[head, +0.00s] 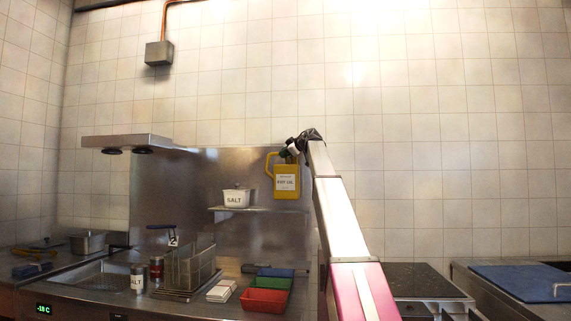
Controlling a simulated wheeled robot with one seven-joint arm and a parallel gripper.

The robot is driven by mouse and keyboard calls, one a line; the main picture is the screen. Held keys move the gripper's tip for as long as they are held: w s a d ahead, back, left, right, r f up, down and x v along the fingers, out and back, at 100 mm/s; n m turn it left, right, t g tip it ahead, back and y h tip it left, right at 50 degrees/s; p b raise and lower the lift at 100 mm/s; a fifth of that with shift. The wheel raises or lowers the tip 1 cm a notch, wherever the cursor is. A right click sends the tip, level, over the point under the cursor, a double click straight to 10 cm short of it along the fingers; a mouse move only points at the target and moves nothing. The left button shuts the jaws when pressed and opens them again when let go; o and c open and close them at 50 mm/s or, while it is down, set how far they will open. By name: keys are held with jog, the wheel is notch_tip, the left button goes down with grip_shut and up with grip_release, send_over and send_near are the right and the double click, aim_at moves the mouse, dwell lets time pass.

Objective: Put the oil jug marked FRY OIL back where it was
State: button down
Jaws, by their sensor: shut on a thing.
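The yellow oil jug (286,190) carries a white label reading FRY OIL. It hangs upright from my gripper (289,151), which is shut on it at the top near the handle. The jug is in front of the steel back panel, at the right end of a small wall shelf (253,209). Its base is slightly above or near the shelf level; I cannot tell whether it touches. A white SALT tub (236,197) stands on the left part of the shelf. My fingertips are small and partly hidden by the wrist.
On the counter below are a fryer basket (190,268), a SALT shaker (137,280), a dark red can (156,268), and red (265,300), green and blue trays. A heat lamp hood (125,142) juts out at upper left. A dark hob (421,281) lies right of my arm.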

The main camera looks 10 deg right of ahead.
aim_at(282, 175)
jog(key=shift+w+d+f, duration=0.15)
jog(key=shift+d+f, duration=0.05)
jog(key=shift+d, duration=0.1)
jog(key=shift+f, duration=2.05)
jog(key=c, duration=1)
grip_release()
jog(key=shift+o, duration=0.2)
